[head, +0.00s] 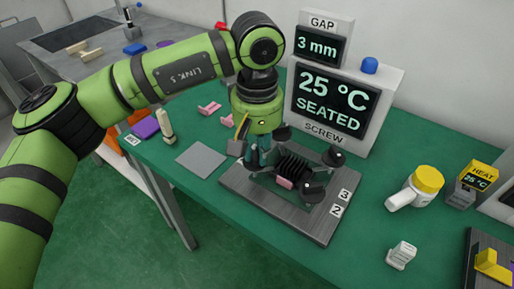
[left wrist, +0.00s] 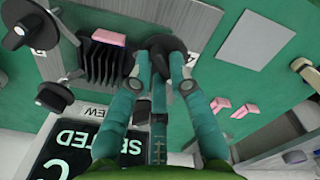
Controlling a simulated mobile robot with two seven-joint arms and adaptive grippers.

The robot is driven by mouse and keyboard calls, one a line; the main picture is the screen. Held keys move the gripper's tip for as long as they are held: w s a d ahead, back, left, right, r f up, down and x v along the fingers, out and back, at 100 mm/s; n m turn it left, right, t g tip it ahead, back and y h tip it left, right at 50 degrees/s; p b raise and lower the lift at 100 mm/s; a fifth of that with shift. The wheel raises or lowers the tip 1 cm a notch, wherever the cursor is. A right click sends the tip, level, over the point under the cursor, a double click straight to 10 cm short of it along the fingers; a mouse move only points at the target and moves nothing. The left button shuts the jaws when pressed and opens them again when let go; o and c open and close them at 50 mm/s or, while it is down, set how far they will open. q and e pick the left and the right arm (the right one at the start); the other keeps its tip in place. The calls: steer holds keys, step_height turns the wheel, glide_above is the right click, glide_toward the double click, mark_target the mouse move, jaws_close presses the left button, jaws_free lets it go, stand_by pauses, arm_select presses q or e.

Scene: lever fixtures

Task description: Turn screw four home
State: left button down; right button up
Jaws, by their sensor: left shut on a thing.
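A grey metal plate (head: 232,187) carries a black finned block (head: 294,167) with a pink pad (head: 285,183) at its front. Black-knobbed screws stand around it: front right (head: 313,192), back right (head: 334,157) and back left (head: 283,131). My left gripper (head: 262,160) points down at the plate's left side. In the left wrist view, its teal fingers (left wrist: 163,86) are shut on a black screw knob (left wrist: 167,46). That screw's number cannot be read. The display (head: 334,98) reads 3 mm gap, 25 °C, SEATED. My right gripper is not in view.
Labels 3 and 2 (head: 341,202) mark the plate's right edge. A yellow-lidded white jar (head: 424,183), a small white piece (head: 402,255) and a HEAT box (head: 477,182) stand right. A grey square (head: 201,160) and pink pieces (head: 209,108) lie left.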

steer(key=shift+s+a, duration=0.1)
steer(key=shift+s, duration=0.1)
arm_select(q)
steer(key=c, duration=1.1)
jaws_free()
steer(key=shift+c, duration=0.2)
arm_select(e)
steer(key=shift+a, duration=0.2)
arm_select(q)
steer(key=shift+r, duration=0.2)
step_height(320, 180, up, 12)
steer(key=shift+f, duration=0.15)
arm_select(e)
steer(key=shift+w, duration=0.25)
